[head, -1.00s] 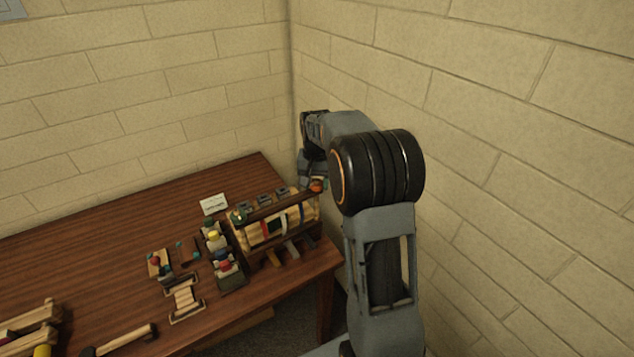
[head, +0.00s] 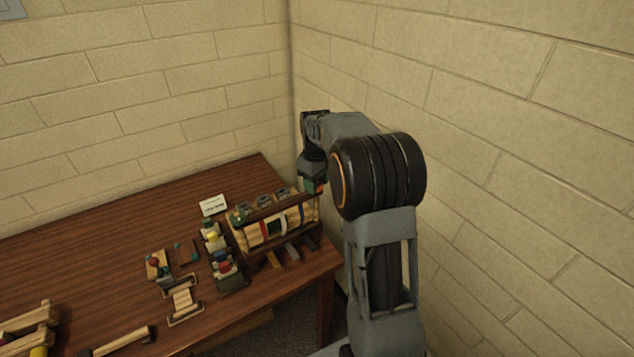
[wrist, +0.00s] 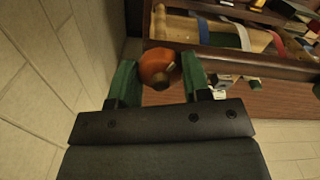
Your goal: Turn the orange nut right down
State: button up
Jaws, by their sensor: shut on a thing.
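The orange nut (wrist: 158,69) shows in the wrist view between the two green fingers of my gripper (wrist: 160,78), which is shut on it. A small rounded metallic tip shows at the nut's lower right side. The nut sits at the end of the wooden frame (wrist: 218,52) that holds pale rolls with coloured bands. In the head view the frame (head: 268,209) stands near the table's right end, and my gripper (head: 315,186) is at its far right corner. The nut is mostly hidden there by my gripper and arm.
The table (head: 90,235) ends just right of the frame, with a brick wall (head: 500,120) beyond it. A rack of coloured knobs (head: 228,270) stands left of the frame. A white card (head: 213,205) lies behind. A hammer (head: 125,340) lies at the front.

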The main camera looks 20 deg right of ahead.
jog(key=n, duration=0.5)
jog(key=shift+w+r, duration=0.1)
jog(key=shift+r, duration=0.1)
jog(key=shift+n, duration=0.4)
jog(key=o, duration=0.9)
jog(key=shift+f, duration=0.1)
notch_tip(320, 180, up, 14)
jog(key=shift+f+b, duration=0.1)
jog(key=shift+b, duration=0.45)
